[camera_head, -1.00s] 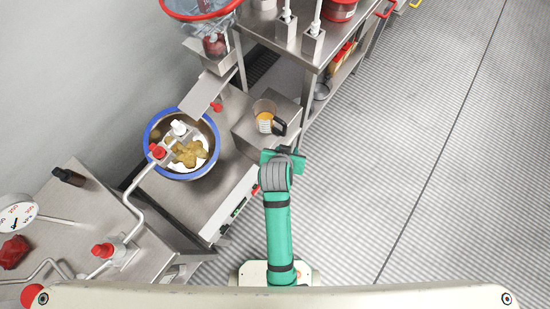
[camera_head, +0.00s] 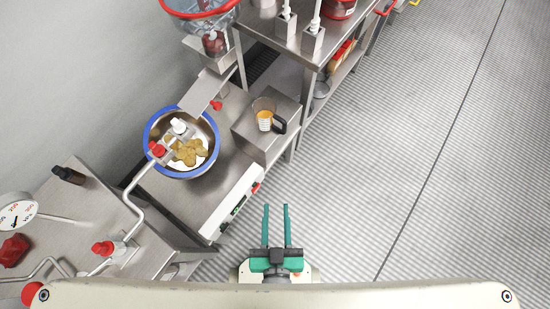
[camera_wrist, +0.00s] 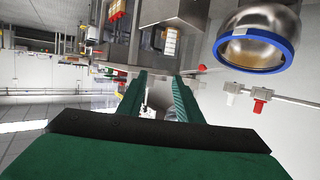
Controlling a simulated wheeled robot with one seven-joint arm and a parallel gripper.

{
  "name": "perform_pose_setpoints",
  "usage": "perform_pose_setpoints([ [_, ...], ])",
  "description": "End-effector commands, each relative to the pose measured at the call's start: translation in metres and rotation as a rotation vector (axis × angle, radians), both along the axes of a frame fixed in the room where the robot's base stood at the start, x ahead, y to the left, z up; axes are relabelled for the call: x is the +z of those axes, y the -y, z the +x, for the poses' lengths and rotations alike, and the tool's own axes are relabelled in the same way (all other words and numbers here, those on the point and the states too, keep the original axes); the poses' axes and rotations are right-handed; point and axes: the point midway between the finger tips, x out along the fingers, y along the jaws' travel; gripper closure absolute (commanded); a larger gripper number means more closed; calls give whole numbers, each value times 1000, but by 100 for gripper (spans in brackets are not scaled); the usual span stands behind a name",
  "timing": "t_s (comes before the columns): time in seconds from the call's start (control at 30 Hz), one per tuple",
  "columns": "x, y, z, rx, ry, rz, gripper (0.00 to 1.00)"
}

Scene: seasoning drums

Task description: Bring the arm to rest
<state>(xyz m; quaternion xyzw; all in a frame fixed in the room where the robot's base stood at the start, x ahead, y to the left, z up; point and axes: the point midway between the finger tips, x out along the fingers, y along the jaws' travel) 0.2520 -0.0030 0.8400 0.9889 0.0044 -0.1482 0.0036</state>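My gripper (camera_head: 276,222) is drawn in close to my body at the lower middle of the head view, with its two green fingers pointing away from me. The fingers are parallel with a gap between them, and nothing is held. The gripper also shows in the wrist view (camera_wrist: 160,88), with its fingers apart and empty. It is clear of the counter, over the floor side.
A clear jug (camera_head: 264,115) with orange contents stands on a steel block. A blue-rimmed bowl (camera_head: 151,146) holding brownish pieces sits on the counter (camera_head: 180,205). A steel shelf (camera_head: 265,30) stands behind. The ribbed floor (camera_head: 420,150) at right is clear.

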Motion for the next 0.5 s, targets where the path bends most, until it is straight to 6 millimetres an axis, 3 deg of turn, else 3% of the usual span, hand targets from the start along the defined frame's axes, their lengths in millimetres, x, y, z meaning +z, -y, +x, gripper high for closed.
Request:
perform_pose_setpoints([
  [0.2, 26, -3, -20, -12, 58, 3, 68],
  [0.5, 29, -3, -21, -12, 65, 3, 68],
])
